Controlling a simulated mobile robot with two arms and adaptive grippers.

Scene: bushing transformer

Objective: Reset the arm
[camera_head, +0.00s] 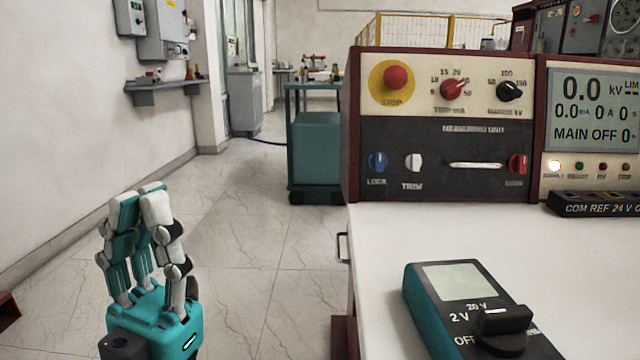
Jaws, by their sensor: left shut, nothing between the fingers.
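My left gripper (142,196) is at the lower left, pointing up, with its teal and white fingers drawn together. It is shut and holds nothing. It is over the open floor, clear of the bench to its right and touching nothing. My right gripper is not in view.
A white bench (400,240) fills the lower right. A teal multimeter (465,300) lies on it, below a measuring unit (445,125) with a red stop button and a display (597,110). A teal cabinet (316,150) stands behind.

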